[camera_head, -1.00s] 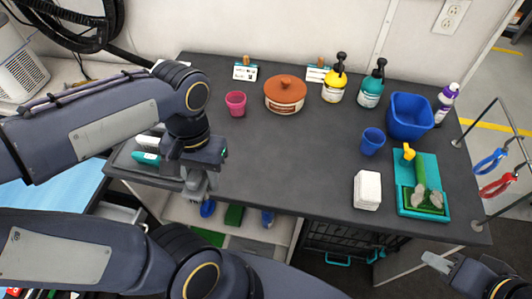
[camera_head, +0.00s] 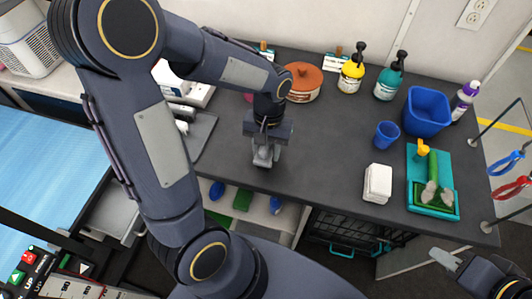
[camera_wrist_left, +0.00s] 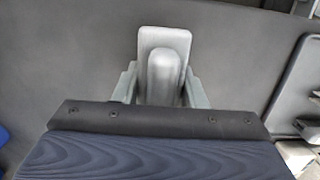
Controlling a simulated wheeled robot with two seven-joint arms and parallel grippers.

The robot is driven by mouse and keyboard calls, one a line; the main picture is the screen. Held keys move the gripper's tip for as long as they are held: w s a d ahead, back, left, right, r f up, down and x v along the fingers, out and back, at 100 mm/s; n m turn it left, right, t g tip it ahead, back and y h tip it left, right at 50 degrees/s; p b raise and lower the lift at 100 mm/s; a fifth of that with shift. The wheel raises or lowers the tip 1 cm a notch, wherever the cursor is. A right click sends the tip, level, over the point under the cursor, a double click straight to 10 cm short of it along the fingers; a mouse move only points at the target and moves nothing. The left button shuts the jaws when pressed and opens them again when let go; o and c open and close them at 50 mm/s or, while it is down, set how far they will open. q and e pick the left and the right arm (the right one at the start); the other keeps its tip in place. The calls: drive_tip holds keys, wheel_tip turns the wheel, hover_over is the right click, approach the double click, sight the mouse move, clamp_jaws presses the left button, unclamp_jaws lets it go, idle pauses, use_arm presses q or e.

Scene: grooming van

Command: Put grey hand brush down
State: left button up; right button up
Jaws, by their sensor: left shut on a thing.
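The grey hand brush (camera_wrist_left: 164,60) is between the fingers of my left gripper (camera_wrist_left: 163,88) in the left wrist view, with the dark counter behind it. In the head view my left gripper (camera_head: 265,155) is shut on the brush near the front edge of the dark counter (camera_head: 320,140). The brush is mostly hidden there by the gripper. I cannot tell whether the brush touches the counter. My right gripper (camera_head: 447,260) shows at the lower right, in front of the counter; its fingers are too unclear to judge.
The counter around my left gripper is bare. A white block stack (camera_head: 378,183), blue cup (camera_head: 387,134), blue bin (camera_head: 427,112) and teal tray (camera_head: 449,165) stand to the right. A grey tray (camera_head: 199,135) lies to the left.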

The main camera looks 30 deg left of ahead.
use_arm(q)
wheel_tip(320, 180, down, 2)
drive_tip(key=shift+f, duration=0.2)
drive_tip(key=shift+s, duration=0.1)
